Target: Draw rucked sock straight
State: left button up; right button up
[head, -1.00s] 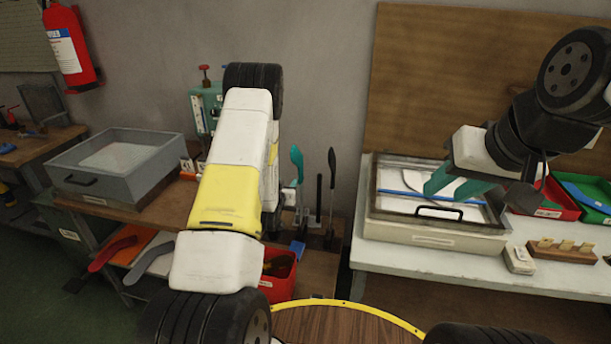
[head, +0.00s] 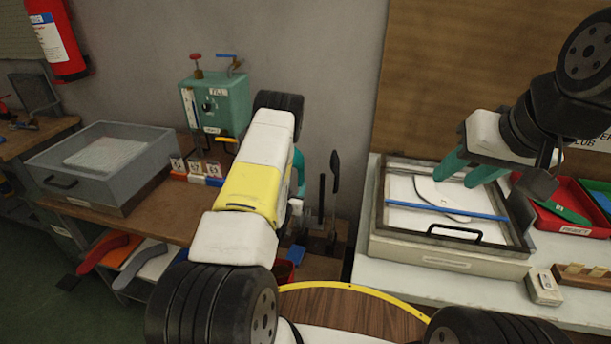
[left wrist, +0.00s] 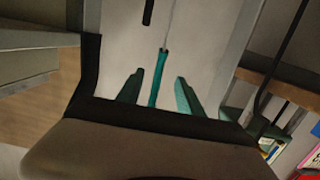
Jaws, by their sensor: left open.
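No sock is clearly visible in either view. In the left wrist view my left gripper (left wrist: 160,76) is open, with a thin teal upright piece (left wrist: 158,80) between its fingers; I cannot tell if they touch. In the head view my own arm hides that gripper. A curved teal piece (head: 299,168) shows just right of the arm. A dark upright paddle-like form (head: 334,174) stands further right. My right gripper (head: 465,178) is open above the framed tray, its two teal fingers apart. A white rounded flat shape (head: 428,187) lies under it; I cannot tell what it is.
The framed tray (head: 450,261) with a blue bar (head: 447,208) sits on the right bench. A red bin (head: 560,222) stands beyond it. At left are a grey box (head: 95,185), a green machine (head: 221,108) and red (head: 103,252) and grey (head: 136,268) leg-shaped boards on a lower shelf.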

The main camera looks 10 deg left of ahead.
aim_at(299, 180)
pick_arm(q)
jog(key=shift+w+d+f, duration=0.1)
jog(key=shift+w+f, duration=0.05)
jog(key=shift+w, duration=1.1)
jog(key=shift+w+f, duration=0.15)
jog(key=shift+w, duration=1.1)
jog(key=shift+w+d+f, duration=0.1)
jog(key=shift+w+f, duration=0.05)
jog(key=shift+w, duration=1.1)
jog(key=shift+a, duration=0.1)
grip_shut()
jog(key=shift+f, duration=0.15)
grip_release()
